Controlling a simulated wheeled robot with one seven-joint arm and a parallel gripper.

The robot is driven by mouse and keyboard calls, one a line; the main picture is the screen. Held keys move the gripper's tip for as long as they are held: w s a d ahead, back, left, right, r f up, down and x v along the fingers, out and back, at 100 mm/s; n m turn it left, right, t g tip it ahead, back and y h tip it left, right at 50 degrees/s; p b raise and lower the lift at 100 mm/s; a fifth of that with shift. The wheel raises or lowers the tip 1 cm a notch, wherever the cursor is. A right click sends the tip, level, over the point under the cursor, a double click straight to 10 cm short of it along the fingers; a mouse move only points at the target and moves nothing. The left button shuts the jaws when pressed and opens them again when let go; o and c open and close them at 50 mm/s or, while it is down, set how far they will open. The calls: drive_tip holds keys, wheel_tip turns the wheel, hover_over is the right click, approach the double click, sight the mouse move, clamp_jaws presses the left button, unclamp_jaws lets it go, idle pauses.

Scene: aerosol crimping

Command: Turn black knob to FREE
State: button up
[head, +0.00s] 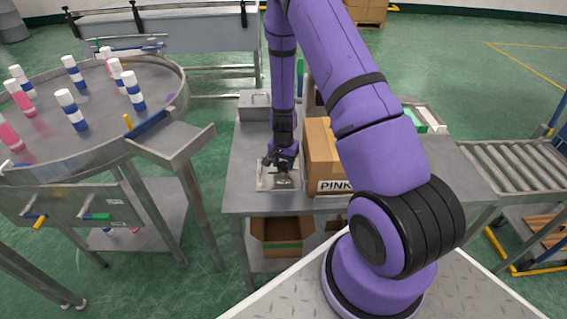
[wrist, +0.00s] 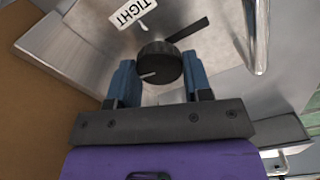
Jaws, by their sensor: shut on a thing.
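The black knob (wrist: 160,62) sits on a bare metal plate (wrist: 85,40) in the wrist view, with a short white line on its face and a dark bar (wrist: 188,29) sticking out to the upper right. A white TIGHT label (wrist: 132,12) is above it, at the picture's top edge. No FREE label shows. My gripper (wrist: 160,78) has its blue fingers on both sides of the knob and is shut on it. In the head view, my gripper (head: 281,160) is low over the metal fixture on the table; the knob is hidden there.
A cardboard box marked PINK (head: 321,150) stands close on the right of my gripper on the grey table (head: 245,205). A metal box (head: 255,106) is behind. A round table (head: 95,130) with several bottles is at the left, a roller conveyor (head: 520,145) at the right.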

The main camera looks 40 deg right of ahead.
sight(283, 164)
drive_tip(key=shift+n, duration=0.9)
drive_tip(key=o, duration=0.9)
wheel_tip(283, 164, up, 11)
drive_tip(key=shift+f, duration=0.1)
idle(0.4)
